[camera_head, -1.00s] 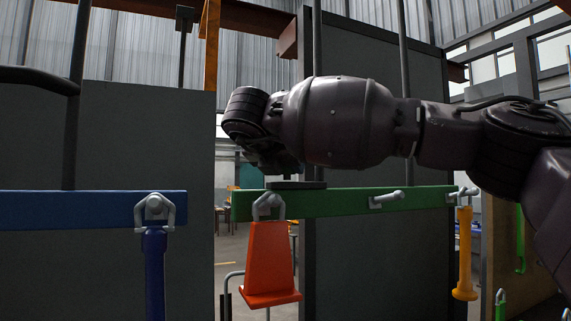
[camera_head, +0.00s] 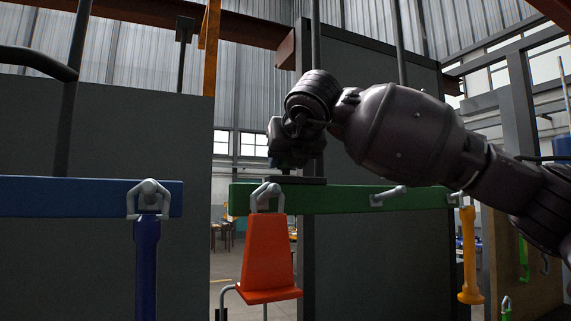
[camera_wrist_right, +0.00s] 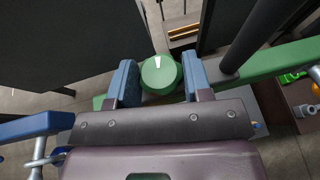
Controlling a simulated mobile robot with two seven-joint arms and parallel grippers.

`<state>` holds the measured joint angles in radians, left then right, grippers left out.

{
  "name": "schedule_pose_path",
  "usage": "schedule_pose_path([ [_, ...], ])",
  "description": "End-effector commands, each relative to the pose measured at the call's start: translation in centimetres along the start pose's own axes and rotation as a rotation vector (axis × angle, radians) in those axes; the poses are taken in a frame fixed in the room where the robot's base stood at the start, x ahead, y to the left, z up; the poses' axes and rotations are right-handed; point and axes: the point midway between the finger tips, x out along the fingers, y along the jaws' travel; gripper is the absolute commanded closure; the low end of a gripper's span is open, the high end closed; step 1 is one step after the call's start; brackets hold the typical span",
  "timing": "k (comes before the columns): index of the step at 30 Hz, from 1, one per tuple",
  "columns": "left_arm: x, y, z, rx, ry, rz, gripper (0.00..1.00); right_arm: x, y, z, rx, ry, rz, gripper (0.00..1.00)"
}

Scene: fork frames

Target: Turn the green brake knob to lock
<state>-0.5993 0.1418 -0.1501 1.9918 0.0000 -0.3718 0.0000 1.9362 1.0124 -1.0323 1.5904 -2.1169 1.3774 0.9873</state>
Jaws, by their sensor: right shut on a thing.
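The green brake knob (camera_wrist_right: 159,74) is round, with a white pointer mark near its upper edge in the right wrist view. My right gripper (camera_wrist_right: 160,82) is shut on it, with a blue-padded finger at its left and right sides. In the head view, my right gripper (camera_head: 292,160) points down at the dark plate on top of the green beam (camera_head: 335,199), near its left end. The knob is hidden behind the gripper there. My left gripper is not in view.
An orange cone-shaped piece (camera_head: 266,258) hangs from a shackle on the green beam. A yellow handle (camera_head: 469,256) hangs further right. A blue beam (camera_head: 60,197) with a hanging blue handle (camera_head: 146,265) is at left. Dark panels and poles stand behind; a gap separates the beams.

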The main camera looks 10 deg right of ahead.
Motion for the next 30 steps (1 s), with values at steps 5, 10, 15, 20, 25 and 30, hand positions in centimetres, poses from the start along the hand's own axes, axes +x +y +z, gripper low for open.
schedule_pose_path([
  [5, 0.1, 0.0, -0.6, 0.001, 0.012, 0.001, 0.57, 0.1, -0.1, -0.1, -0.033, 0.002, 0.086, 0.78],
  [10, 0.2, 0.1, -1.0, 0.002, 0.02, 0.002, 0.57, 0.0, -0.2, 0.0, -0.054, 0.002, 0.135, 0.78],
  [15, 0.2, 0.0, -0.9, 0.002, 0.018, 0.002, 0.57, 0.0, -0.1, 0.0, -0.064, 0.0, 0.157, 0.78],
  [20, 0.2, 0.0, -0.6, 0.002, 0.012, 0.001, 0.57, 0.0, -0.1, 0.1, -0.066, 0.0, 0.161, 0.78],
  [25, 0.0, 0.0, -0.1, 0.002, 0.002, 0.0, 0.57, 0.0, -0.1, 0.1, -0.066, 0.0, 0.161, 0.78],
  [30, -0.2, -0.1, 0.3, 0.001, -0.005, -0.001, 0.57, 0.0, -0.1, 0.1, -0.066, 0.0, 0.16, 0.38],
])
